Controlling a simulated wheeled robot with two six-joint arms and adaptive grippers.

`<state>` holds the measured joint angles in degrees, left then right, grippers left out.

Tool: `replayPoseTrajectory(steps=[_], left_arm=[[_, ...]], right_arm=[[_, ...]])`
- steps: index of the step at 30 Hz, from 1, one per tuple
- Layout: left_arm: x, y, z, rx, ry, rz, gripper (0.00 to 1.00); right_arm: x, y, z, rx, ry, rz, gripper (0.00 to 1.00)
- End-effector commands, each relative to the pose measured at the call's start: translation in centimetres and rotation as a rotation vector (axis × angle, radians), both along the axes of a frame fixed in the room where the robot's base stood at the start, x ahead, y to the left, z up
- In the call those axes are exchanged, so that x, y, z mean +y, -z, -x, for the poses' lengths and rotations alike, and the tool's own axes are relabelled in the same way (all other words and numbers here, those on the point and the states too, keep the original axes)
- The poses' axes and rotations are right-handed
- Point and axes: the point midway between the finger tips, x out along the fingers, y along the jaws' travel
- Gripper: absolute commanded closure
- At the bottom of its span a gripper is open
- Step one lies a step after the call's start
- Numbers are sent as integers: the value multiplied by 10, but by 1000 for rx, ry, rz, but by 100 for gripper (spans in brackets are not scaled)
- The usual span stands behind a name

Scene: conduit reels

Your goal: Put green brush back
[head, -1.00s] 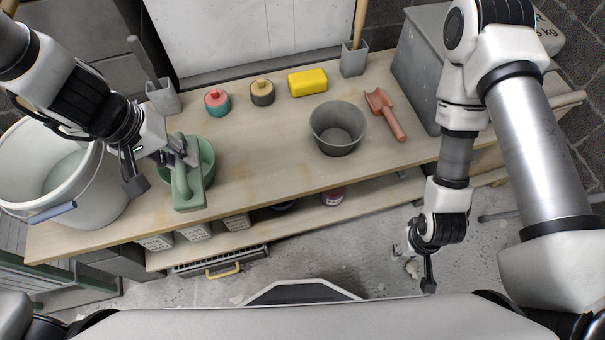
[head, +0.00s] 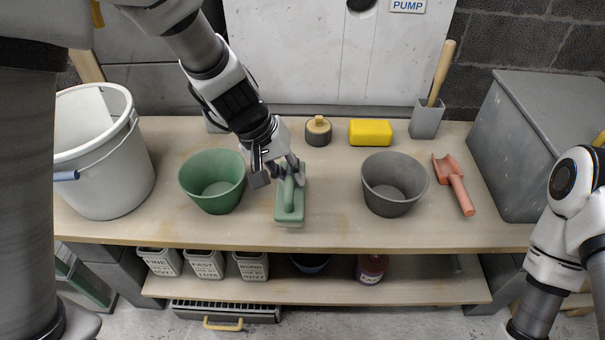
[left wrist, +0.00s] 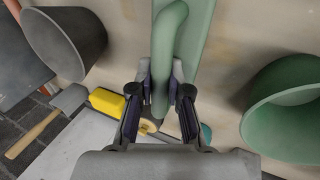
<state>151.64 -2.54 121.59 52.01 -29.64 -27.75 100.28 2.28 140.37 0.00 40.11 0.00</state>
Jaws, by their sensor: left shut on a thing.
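The green brush (head: 290,205), a long block with a handle on top, is over the workbench, between the green bucket (head: 212,181) and the grey bucket (head: 393,184). I cannot tell whether its underside touches the bench. My left gripper (head: 280,172) is shut on the far part of its handle. In the left wrist view the brush's green handle (left wrist: 168,45) runs between the two fingers, with the green bucket (left wrist: 285,110) at the right. My right gripper is out of view; only part of that arm shows at the right edge.
A white bucket (head: 105,160) stands at the left end of the bench (head: 330,232). At the back are a dark jar with a tan lid (head: 318,131), a yellow sponge (head: 370,132) and a grey holder (head: 426,120). A red scoop (head: 455,185) and grey box (head: 550,135) are right.

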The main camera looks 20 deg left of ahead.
Motion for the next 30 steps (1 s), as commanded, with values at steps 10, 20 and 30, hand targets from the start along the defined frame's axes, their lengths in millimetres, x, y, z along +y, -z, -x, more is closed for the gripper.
replayPoseTrajectory(steps=[10,20,30], left_arm=[[-9,25,-45,2,-1,1,100],[-9,40,-45,0,0,0,100],[-9,43,-45,0,0,0,59]], right_arm=[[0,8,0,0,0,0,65],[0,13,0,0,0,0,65],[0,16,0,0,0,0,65]])
